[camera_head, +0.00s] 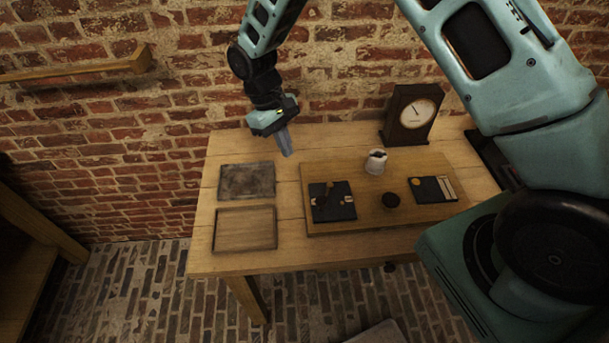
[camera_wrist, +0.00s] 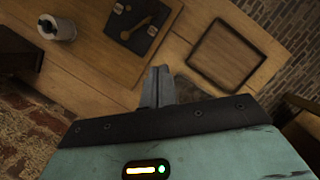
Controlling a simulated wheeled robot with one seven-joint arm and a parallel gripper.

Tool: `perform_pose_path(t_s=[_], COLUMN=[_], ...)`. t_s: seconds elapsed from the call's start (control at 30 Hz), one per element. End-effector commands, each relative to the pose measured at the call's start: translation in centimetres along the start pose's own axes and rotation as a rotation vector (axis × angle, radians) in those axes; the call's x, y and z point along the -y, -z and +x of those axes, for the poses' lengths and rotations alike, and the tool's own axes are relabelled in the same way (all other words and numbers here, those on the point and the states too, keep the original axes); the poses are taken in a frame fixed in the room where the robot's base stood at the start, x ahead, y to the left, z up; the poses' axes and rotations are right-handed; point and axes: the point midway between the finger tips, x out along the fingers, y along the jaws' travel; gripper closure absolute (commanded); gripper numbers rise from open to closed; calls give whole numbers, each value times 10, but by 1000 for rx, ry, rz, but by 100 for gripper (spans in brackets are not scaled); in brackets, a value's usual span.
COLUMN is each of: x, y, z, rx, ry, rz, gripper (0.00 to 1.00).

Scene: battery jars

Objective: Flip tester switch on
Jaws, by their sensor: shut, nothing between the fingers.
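I cannot tell the lever's exact position. A dial gauge (camera_head: 410,114) in a dark wooden case stands upright at the table's back. My gripper (camera_head: 287,151) is shut and empty, above the table behind and left of the switch plate, apart from it. Its fingers also show in the wrist view (camera_wrist: 157,86).
A dark tray (camera_head: 247,181) and a wooden tray (camera_head: 245,229) lie left. A brick wall stands behind.

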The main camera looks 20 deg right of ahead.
Motion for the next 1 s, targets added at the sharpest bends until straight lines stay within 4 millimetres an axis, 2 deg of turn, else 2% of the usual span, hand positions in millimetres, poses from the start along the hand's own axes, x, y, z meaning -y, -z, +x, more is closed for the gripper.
perform_pose_path(t_s=[0.23,0.37,0.47,0.87,1.0], x=[0,0,1,1,1], y=[0,0,-2,-3,-23], z=[1,8,20,100,105], rx=[0,1,3,4,2], ry=[1,1,1,2,1], rz=[0,0,0,0,0], gripper=[100,100,100,100,100])
